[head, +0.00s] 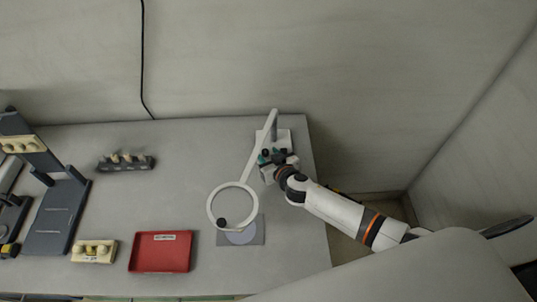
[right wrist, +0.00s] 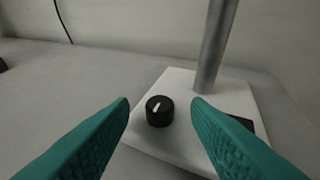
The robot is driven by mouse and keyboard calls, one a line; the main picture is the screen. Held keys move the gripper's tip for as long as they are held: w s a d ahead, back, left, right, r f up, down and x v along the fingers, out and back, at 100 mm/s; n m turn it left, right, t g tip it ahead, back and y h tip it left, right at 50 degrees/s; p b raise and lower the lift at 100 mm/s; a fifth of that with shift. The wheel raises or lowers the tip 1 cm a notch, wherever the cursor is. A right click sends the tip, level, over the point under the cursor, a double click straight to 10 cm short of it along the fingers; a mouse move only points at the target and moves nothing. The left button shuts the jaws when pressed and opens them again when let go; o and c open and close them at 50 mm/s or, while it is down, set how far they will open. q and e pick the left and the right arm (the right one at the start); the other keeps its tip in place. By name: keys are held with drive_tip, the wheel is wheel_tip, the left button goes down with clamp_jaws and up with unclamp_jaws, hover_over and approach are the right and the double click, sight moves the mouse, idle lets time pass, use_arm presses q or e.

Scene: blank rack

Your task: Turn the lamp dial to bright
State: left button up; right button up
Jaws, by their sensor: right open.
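The lamp (head: 249,162) stands at the right end of the table, with a white ring head on a slanting arm. Its white base and grey post (right wrist: 213,45) show in the right wrist view. The black lamp dial (right wrist: 159,111) sits on the base with a white pointer mark slanting up and slightly right. My right gripper (head: 264,157) is at the lamp base. In the right wrist view its teal fingers (right wrist: 160,106) are open, one on each side of the dial, apart from it. Any scale marks around the dial are not readable. My left gripper is not in view.
A red labelled tray (head: 160,252), a cream block (head: 94,251) and a dark rack with several pieces (head: 126,163) stand on the table. A dark stand (head: 57,215) is at the left. A grey plate (head: 254,231) lies under the ring. The table's middle is clear.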

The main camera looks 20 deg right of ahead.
drive_tip(key=shift+w+f, duration=0.15)
drive_tip(key=shift+w, duration=0.1)
clamp_jaws()
